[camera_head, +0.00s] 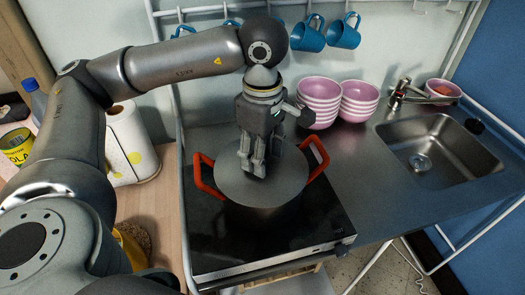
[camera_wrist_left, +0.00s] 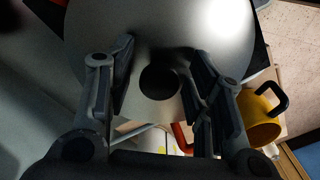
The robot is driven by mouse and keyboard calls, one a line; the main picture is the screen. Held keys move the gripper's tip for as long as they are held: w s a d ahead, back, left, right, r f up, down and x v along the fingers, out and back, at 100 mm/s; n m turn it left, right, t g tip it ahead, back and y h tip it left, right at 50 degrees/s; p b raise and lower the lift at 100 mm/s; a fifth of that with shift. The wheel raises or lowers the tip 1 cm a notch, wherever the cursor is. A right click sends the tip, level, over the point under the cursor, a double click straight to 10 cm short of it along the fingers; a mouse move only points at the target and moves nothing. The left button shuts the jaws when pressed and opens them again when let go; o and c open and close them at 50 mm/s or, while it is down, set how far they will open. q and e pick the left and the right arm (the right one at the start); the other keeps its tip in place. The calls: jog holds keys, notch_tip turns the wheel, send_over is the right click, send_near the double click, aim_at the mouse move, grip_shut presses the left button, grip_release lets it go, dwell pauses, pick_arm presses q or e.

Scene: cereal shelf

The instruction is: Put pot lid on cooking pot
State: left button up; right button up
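The round grey pot lid (camera_head: 285,175) lies over the top of the cooking pot (camera_head: 265,213), between its red handles, looking roughly level. I cannot tell whether it is fully seated on the rim. In the left wrist view the lid (camera_wrist_left: 215,30) fills the upper middle, with its round black knob (camera_wrist_left: 160,82) near the centre. My left gripper (camera_head: 253,165) points down over the lid. In the left wrist view its fingers (camera_wrist_left: 160,75) stand apart on either side of the knob, with visible gaps. My right gripper is not in view.
The pot stands on a black cooktop (camera_head: 215,245). Pink bowls (camera_head: 320,105) are stacked behind right, beside the sink (camera_head: 440,150). Blue mugs (camera_head: 344,35) hang from a rail above. A paper roll (camera_head: 130,145) stands left. A yellow mug (camera_wrist_left: 262,120) shows in the wrist view.

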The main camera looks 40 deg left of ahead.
pick_arm(q)
jog(key=shift+r, duration=0.1)
notch_tip(320, 180, up, 12)
dwell(0.7)
dwell(0.5)
